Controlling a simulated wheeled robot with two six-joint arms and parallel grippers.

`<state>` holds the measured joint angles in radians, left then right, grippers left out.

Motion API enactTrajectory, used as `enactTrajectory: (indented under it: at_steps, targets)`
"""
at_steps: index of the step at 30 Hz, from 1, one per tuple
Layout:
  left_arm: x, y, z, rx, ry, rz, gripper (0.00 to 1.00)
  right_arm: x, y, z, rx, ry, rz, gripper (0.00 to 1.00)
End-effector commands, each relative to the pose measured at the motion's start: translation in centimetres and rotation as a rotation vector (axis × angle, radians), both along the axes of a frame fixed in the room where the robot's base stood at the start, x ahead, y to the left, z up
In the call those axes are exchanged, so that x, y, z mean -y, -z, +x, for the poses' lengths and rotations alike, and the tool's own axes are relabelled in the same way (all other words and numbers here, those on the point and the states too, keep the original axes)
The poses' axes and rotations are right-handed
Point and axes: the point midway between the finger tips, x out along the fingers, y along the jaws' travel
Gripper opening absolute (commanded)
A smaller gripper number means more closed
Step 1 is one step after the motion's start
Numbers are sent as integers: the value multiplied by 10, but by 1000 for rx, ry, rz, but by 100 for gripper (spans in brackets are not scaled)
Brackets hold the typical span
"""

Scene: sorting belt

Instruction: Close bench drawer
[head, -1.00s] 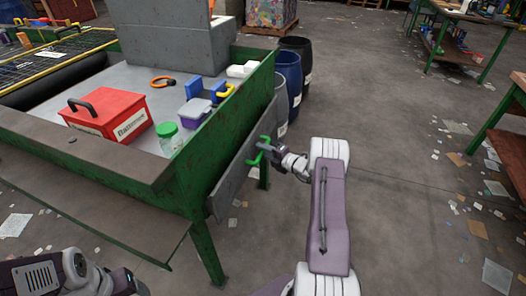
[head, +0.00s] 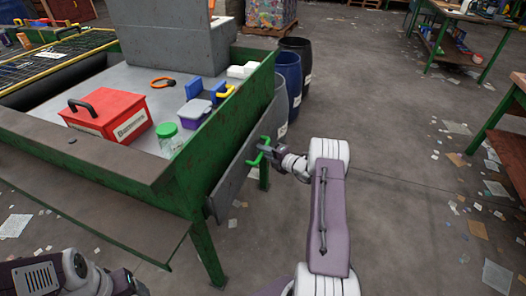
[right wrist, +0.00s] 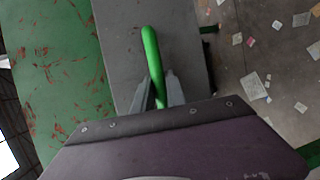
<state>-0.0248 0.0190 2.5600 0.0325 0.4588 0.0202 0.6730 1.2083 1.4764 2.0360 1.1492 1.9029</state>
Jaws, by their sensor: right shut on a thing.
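The bench drawer (head: 228,180) has a grey front on the right side of the green bench (head: 190,190). Its front looks close to the bench side; I cannot tell whether a gap is left. A green bar handle (right wrist: 152,60) stands out from the drawer front. My right gripper (head: 262,152) is at the handle, and in the right wrist view its two grey fingers (right wrist: 160,92) are shut around the handle. My left arm shows at the lower left of the head view, but its gripper fingers are out of view.
On the bench top are a red box (head: 108,115), a green-lidded jar (head: 168,138), a purple tub (head: 195,113) and an orange ring tool (head: 162,82). Several barrels (head: 287,75) stand behind the drawer. Paper scraps litter the open floor at right.

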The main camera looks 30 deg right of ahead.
Motion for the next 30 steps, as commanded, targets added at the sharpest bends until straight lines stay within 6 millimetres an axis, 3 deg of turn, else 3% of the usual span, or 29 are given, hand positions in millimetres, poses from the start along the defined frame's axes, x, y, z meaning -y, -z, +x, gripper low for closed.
enactTrajectory:
  at_steps: [20, 30]
  targets:
    - [0, 0, 0, 0, 0, 0, 72, -1, 1, 0, -2, -1, 0, 0]
    - [0, 6, 0, 0, 0, 0, 72, -28, 2, 31, -2, -2, 0, 0]
